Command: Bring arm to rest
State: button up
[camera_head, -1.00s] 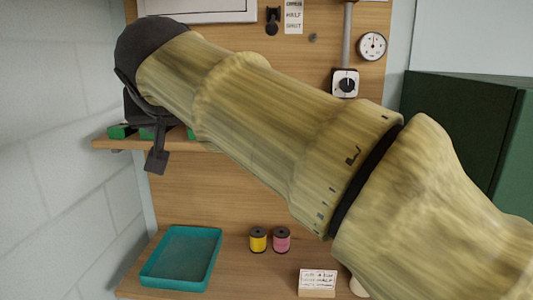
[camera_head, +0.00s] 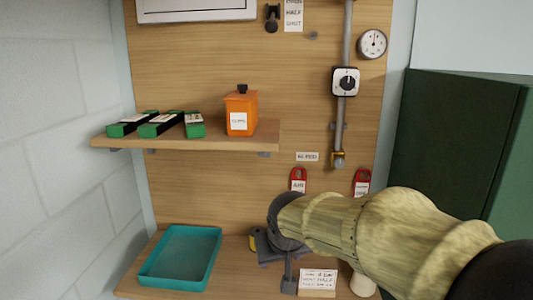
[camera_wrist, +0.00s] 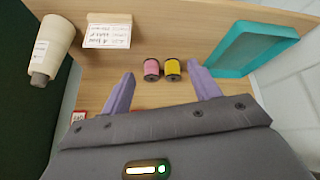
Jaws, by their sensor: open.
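My arm comes in from the lower right in the head view. My gripper (camera_head: 284,262) hangs low over the bench at the lower middle, pointing down. In the wrist view its two purple fingers (camera_wrist: 163,86) are spread apart with nothing between their tips. A pink spool (camera_wrist: 151,68) and a yellow spool (camera_wrist: 172,68) stand beyond the fingertips, side by side on the wooden bench. In the head view the yellow spool (camera_head: 253,241) is partly hidden behind my gripper, and the pink spool is hidden.
A teal tray (camera_head: 180,287) sits on the bench at left. A shelf (camera_head: 210,145) holds green-and-black items and an orange container (camera_head: 241,112). A written card (camera_head: 318,277) and a pale cone (camera_wrist: 52,45) stand nearby. Red tags, a pipe and a gauge (camera_head: 372,44) are on the back board.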

jog(key=s+d+f+m+g, duration=0.2)
jog(key=s+d+f+g, duration=0.1)
jog(key=s+d+f, duration=0.9)
notch_tip(320, 180, down, 4)
jog(key=shift+s+r+m+g+h, duration=0.15)
jog(key=shift+s+m+g+h, duration=0.2)
jog(key=shift+s, duration=0.35)
